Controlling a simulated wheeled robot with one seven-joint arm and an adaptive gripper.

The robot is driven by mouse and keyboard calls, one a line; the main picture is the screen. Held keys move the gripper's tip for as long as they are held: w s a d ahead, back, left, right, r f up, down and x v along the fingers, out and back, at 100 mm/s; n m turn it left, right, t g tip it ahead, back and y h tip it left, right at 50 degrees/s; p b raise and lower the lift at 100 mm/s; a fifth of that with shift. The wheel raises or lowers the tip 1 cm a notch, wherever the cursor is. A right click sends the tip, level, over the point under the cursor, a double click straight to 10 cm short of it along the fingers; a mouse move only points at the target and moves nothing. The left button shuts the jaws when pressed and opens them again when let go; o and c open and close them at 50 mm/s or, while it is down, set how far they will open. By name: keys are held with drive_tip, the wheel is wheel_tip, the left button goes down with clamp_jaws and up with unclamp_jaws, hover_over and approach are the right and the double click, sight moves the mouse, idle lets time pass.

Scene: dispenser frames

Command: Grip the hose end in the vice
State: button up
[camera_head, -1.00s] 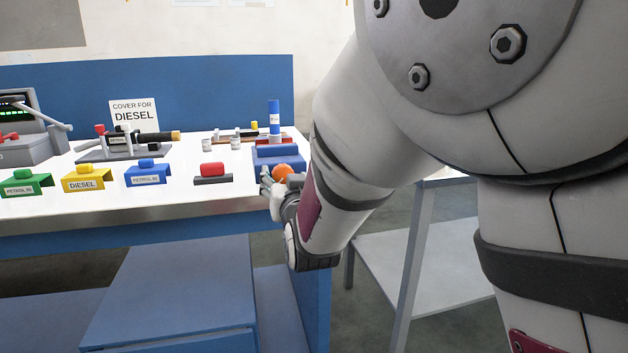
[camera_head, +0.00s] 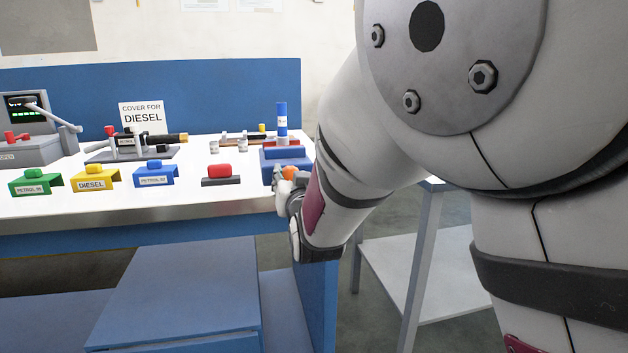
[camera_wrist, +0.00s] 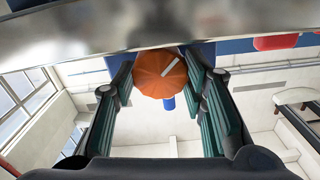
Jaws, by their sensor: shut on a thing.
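The blue vice (camera_head: 285,158) stands at the right end of the white bench. A blue upright cylinder with a pale label, seemingly the hose end (camera_head: 281,120), stands at the vice; its lower end and the jaw contact are unclear. The cylinder is partly visible behind the knob in the wrist view (camera_wrist: 168,104). The vice's orange knob (camera_wrist: 160,72) is round and ribbed with a white mark. My gripper (camera_head: 284,181) is at the bench's front edge, shut on the knob, with one finger on each side. The knob also shows in the head view (camera_head: 290,172).
A red-handled block (camera_head: 221,174) lies left of the vice. Blue (camera_head: 156,174), yellow (camera_head: 95,178) and green (camera_head: 37,181) labelled covers stand farther left. A dark fixture (camera_head: 135,148) is behind them. The bench's metal front edge (camera_head: 150,212) runs just below my gripper.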

drive_tip(key=m+b, duration=0.2)
drive_tip(key=b, duration=0.1)
drive_tip(key=shift+d+f, duration=0.1)
drive_tip(key=shift+f, duration=0.1)
drive_tip(key=shift+r+m+b, duration=0.15)
drive_tip(key=shift+m+b, duration=0.9)
drive_tip(key=shift+m, duration=0.05)
drive_tip(key=o, duration=1.2)
drive_tip(key=shift+c, duration=0.2)
drive_tip(key=v, duration=1.2)
